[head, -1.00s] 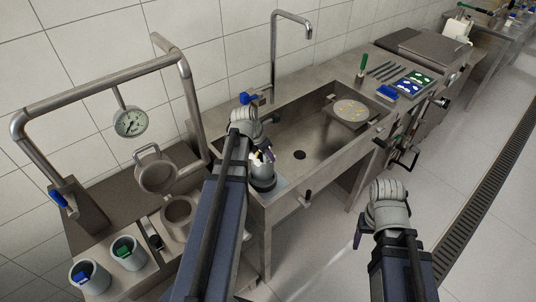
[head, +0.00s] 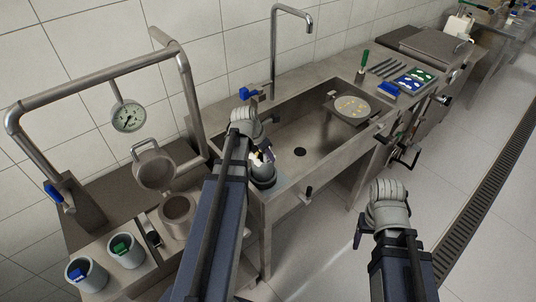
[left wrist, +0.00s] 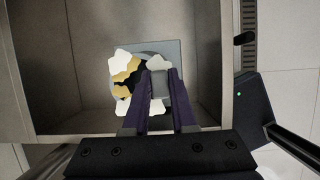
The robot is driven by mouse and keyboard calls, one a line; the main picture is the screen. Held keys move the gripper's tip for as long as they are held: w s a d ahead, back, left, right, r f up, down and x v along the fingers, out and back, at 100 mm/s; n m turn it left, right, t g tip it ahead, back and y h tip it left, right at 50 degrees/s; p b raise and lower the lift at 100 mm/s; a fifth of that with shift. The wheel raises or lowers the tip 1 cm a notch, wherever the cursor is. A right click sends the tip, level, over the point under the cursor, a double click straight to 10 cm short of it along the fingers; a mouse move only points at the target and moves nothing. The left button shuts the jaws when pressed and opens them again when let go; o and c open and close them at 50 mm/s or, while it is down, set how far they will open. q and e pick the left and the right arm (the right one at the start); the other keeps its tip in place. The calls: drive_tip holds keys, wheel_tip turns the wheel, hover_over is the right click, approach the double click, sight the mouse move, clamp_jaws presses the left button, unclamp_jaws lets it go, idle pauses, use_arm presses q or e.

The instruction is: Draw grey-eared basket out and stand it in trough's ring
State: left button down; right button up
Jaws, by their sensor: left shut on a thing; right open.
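The basket (head: 263,180) is a dark grey round vessel with white and yellow pieces in it, at the near left end of the steel trough (head: 330,150). My left gripper (head: 262,157) reaches over it from the left. In the left wrist view my left gripper (left wrist: 158,88) is shut on its grey ear (left wrist: 159,82). A blue-grey square plate (left wrist: 171,46) lies below the basket. The fingers and contents hide any ring, and I cannot tell whether the basket touches the plate. My right gripper (head: 361,232) is open and empty over the floor, right of the trough.
A blue-eared pot (head: 99,282) and a green-eared pot (head: 133,260) stand at the lower left. Beside them are an open steel cup (head: 178,222) and its raised lid (head: 153,170). A tap (head: 273,60) rises behind the trough. A round dish (head: 351,117) sits at its far end.

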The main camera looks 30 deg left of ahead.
sight(268, 160)
use_arm(q)
drive_tip(key=shift+f+b, duration=1.1)
drive_tip(key=shift+f, duration=0.15)
drive_tip(key=shift+f+b, duration=0.3)
drive_tip(key=c, duration=0.6)
unclamp_jaws()
drive_tip(key=shift+c, duration=0.2)
drive_tip(key=p+v, duration=0.7)
drive_tip(key=v, duration=0.1)
drive_tip(key=shift+f, duration=0.1)
